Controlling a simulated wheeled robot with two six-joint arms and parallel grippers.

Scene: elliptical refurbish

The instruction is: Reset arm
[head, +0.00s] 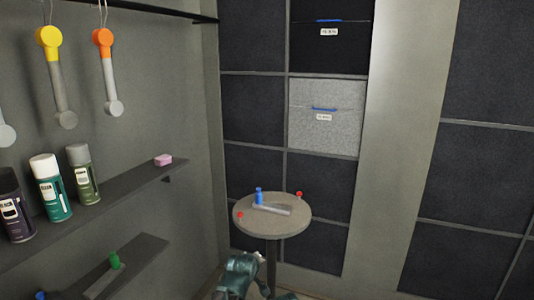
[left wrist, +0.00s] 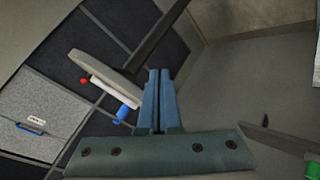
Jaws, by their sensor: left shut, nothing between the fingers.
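My left gripper (left wrist: 158,75) shows in the left wrist view with its two blue-grey fingers pressed together and nothing between them. In that view the tilted round table (left wrist: 105,72) lies beyond the fingertips, to their left, with a gap between. In the head view a teal part of my arm shows at the bottom centre, in front of the table (head: 272,230); its fingers are not clear there. My right gripper is not seen in either view.
On the table are a blue-capped item (head: 259,196), a pale flat bar (head: 271,209) and two small red pieces (head: 299,195). Wall shelves (head: 100,208) at left hold spray cans (head: 50,186) and a pink block (head: 163,160). Storage boxes (head: 325,116) fill the rack behind.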

